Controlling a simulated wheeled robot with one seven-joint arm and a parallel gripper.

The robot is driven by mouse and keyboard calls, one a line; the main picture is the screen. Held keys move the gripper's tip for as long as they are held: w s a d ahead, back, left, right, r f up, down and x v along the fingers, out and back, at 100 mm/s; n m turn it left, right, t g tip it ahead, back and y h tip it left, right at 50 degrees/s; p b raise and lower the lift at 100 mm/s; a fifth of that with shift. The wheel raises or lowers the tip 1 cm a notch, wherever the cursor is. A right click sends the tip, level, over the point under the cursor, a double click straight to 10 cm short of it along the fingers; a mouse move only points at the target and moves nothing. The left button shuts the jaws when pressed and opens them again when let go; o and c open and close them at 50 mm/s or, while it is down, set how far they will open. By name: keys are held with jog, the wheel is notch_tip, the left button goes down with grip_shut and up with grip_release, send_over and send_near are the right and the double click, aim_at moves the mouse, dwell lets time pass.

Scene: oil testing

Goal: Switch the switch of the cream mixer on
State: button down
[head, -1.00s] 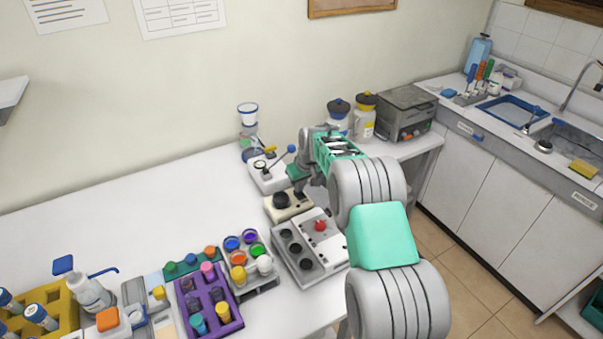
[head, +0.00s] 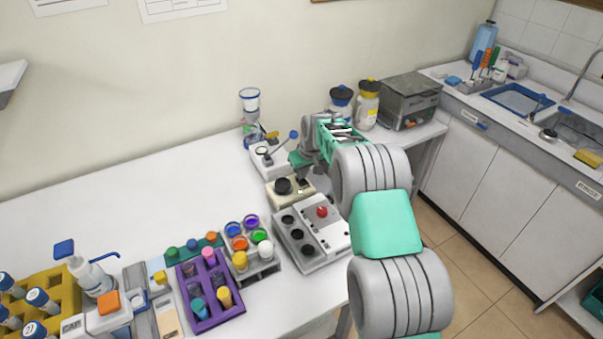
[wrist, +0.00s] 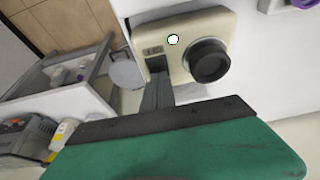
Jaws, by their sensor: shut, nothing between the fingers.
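The cream mixer (head: 283,187) is a small cream-coloured box with a round black knob, on the white bench in the head view. In the wrist view the cream mixer (wrist: 190,72) is close, at the upper middle. A dark switch (wrist: 156,64) sits at one end of its face, and a bright white round spot (wrist: 173,39) shows near it. My gripper (wrist: 157,80) is shut and empty, its dark fingertips at the switch, partly covering it. I cannot tell whether they touch. In the head view my gripper (head: 304,182) is over the mixer's right end.
A grey device with a red knob (head: 322,211) stands right in front of the mixer. A white device with a blue-tipped lever (head: 268,155) stands behind it. Bottles (head: 366,105) and a grey box (head: 411,100) stand at the back right. The bench's left part (head: 120,190) is clear.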

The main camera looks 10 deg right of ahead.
jog(key=shift+s+d+f, duration=0.2)
jog(key=shift+s+f, duration=0.05)
jog(key=shift+s, duration=0.45)
jog(key=shift+r, duration=0.1)
jog(key=shift+r, duration=0.4)
jog(key=w+b+v, duration=0.1)
jog(key=v, duration=1.2)
jog(key=shift+r+b, duration=0.25)
jog(key=shift+b, duration=0.05)
jog(key=shift+s, duration=0.1)
